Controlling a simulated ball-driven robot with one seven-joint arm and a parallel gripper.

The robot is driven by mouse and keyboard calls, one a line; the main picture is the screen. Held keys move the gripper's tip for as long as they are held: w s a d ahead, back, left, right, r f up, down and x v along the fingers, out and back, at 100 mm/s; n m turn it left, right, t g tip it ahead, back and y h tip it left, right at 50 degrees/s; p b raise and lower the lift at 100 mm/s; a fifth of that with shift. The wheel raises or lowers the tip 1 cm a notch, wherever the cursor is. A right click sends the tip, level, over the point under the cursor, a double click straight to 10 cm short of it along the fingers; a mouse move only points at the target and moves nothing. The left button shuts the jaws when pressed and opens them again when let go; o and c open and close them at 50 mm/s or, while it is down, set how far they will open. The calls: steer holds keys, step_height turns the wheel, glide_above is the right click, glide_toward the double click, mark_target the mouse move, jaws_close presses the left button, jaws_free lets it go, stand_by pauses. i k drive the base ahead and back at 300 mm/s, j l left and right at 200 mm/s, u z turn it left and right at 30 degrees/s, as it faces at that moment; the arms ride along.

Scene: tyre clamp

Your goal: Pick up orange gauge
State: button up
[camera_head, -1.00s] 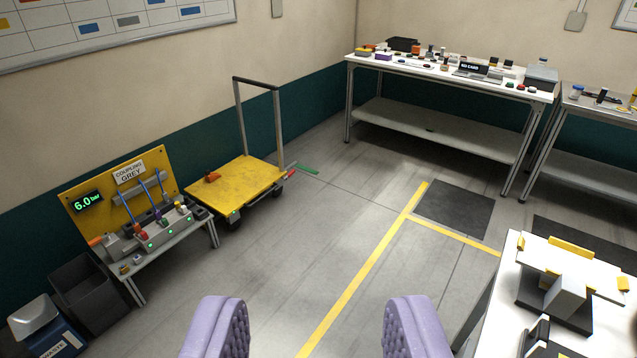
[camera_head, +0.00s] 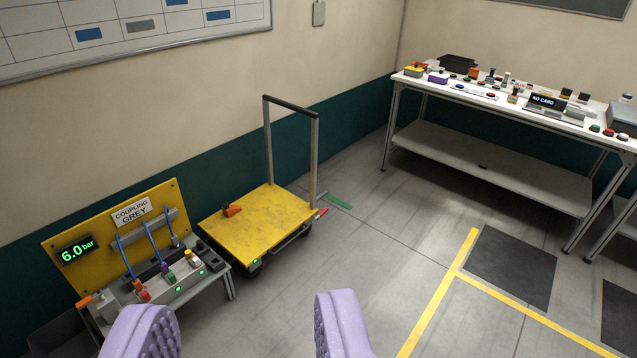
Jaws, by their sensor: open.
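A small orange object (camera_head: 232,210) with a dark part lies on the yellow top of the cart (camera_head: 265,222), towards its back left. It may be the orange gauge, but it is too small to be sure. My gripper (camera_head: 240,328) shows as two lilac padded fingers at the bottom of the view. They are wide apart with nothing between them. The gripper is in front of the cart and well short of it.
A coupling bench (camera_head: 190,288) with a yellow back panel stands left of the cart. The cart has an upright handle (camera_head: 290,104). A white workbench (camera_head: 500,105) with many small items stands at the back right. Grey floor (camera_head: 385,255) with yellow lines is clear.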

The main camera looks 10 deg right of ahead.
mark_target(512, 98)
steer(key=i+l+z, duration=0.1)
steer(key=i+z, duration=0.25)
steer(key=i+j+z, duration=0.1)
steer(key=i+z, duration=0.25)
steer(key=i, duration=0.25)
steer(key=i+j+z, duration=0.2)
steer(key=i+z, duration=0.15)
steer(key=i+l, duration=0.15)
steer(key=i, duration=1.4)
steer(key=i+j, duration=0.15)
steer(key=i, duration=1.65)
